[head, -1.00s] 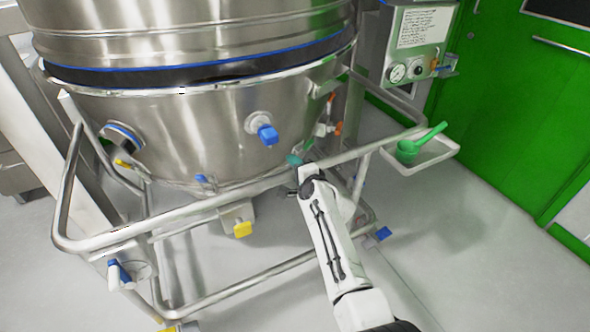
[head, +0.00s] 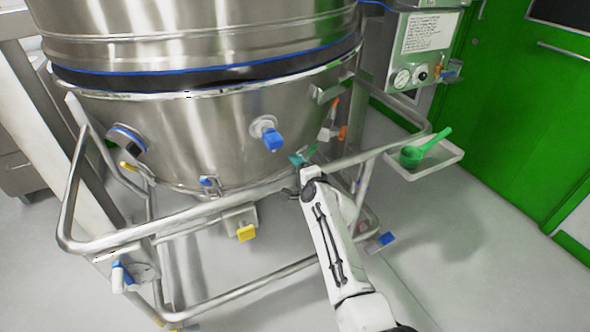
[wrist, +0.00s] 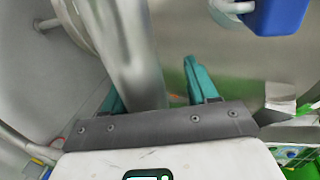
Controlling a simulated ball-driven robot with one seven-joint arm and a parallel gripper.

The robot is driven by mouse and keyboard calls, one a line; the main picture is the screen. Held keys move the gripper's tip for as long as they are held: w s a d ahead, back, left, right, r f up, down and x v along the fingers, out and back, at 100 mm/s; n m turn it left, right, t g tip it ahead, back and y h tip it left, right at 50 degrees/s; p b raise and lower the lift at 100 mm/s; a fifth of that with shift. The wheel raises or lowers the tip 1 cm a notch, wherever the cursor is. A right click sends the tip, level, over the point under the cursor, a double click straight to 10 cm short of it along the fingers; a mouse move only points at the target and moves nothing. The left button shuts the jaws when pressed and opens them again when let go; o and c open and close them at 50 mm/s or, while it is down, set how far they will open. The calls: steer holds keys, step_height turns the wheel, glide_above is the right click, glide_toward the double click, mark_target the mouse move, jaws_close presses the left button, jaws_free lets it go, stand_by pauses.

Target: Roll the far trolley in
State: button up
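One steel trolley frame (head: 250,288) is in the head view, with tubular rails around a conical steel bowl (head: 200,135). Its top rail (head: 180,217) runs across the front and up to the right. My gripper (head: 298,160) is at the right part of this rail, its teal fingertips just beyond it. In the wrist view, a steel tube (wrist: 135,50) passes between the teal fingers of my gripper (wrist: 155,90). The left finger is close against the tube and partly hidden; a gap shows beside the right finger. The fingers look open.
A side tray (head: 430,160) with a green scoop (head: 413,155) sits at the rail's right end. A control panel (head: 425,50) and green door (head: 510,110) stand behind. A steel post (head: 60,130) is at the left. The floor at right is clear.

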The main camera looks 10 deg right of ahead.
steer(key=shift+d, duration=0.1)
steer(key=p+v, duration=0.4)
steer(key=v, duration=0.6)
steer(key=shift+s+p, duration=0.3)
steer(key=shift+s, duration=0.1)
steer(key=shift+d, duration=0.1)
